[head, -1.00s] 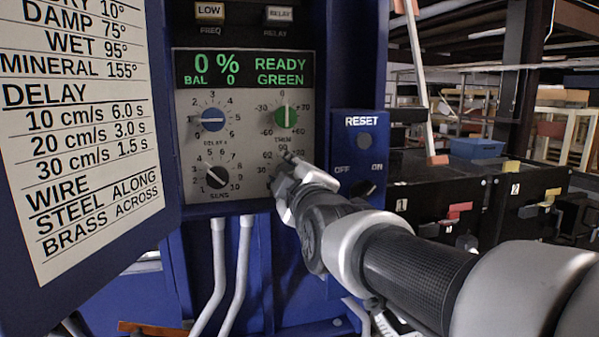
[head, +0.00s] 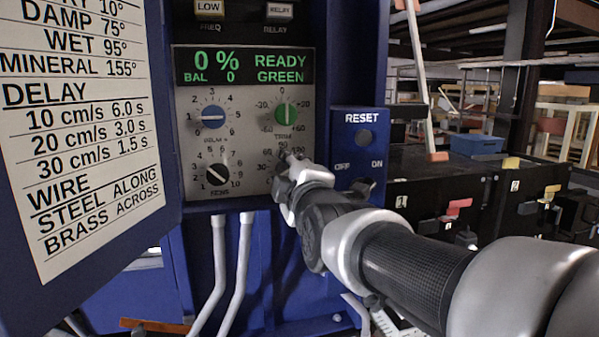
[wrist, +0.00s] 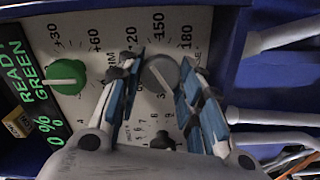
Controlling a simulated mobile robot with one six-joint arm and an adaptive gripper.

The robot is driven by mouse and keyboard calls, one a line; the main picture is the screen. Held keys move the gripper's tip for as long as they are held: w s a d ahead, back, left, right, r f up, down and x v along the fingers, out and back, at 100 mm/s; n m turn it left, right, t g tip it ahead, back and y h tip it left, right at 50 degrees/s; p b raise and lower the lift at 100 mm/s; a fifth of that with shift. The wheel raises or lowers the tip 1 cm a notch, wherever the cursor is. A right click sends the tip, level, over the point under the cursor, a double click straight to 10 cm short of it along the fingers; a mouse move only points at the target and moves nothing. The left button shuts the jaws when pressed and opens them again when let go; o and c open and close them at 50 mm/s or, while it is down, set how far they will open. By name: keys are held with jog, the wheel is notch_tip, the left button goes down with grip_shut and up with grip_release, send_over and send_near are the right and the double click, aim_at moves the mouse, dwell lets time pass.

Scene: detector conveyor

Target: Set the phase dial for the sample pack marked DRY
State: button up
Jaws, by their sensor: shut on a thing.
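The phase dial is a grey knob (wrist: 160,76) in the wrist view, with 120, 150 and 180 printed near it. My gripper (wrist: 157,82) has its blue-padded fingers on either side of the knob and is shut on it. In the head view my gripper (head: 286,168) reaches the lower right of the control panel (head: 258,184) and hides the dial; its pointer angle cannot be read. The chart (head: 75,120) at left lists a cut-off line ending in RY at 10°, DAMP 75°, WET 95° and MINERAL 155°. No sample pack can be made out.
A green dial (head: 286,112) sits just above my gripper, a blue dial (head: 213,117) and a black dial (head: 217,174) to its left. A RESET box (head: 360,150) with a switch is close on the right. The display (head: 244,68) reads READY GREEN.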

jog(key=o, duration=1.1)
jog(key=shift+c, duration=0.2)
jog(key=shift+s, duration=0.1)
jog(key=v, duration=1.2)
jog(key=s+d+f+m+g+h, duration=0.1)
jog(key=s+d+f+m+g, duration=0.3)
jog(key=f, duration=0.5)
jog(key=s+d+f+m+g+h, duration=0.2)
jog(key=s+d+f+m+g, duration=0.2)
jog(key=s+f+m, duration=0.4)
jog(key=s+d+f+m+g+h, duration=0.2)
jog(key=s+d+f+m+g, duration=0.2)
jog(key=s+f, duration=0.6)
jog(key=shift+s+d+f+m+g, duration=0.2)
jog(key=shift+d+f+m+g, duration=0.2)
jog(key=shift+d+m, duration=0.55)
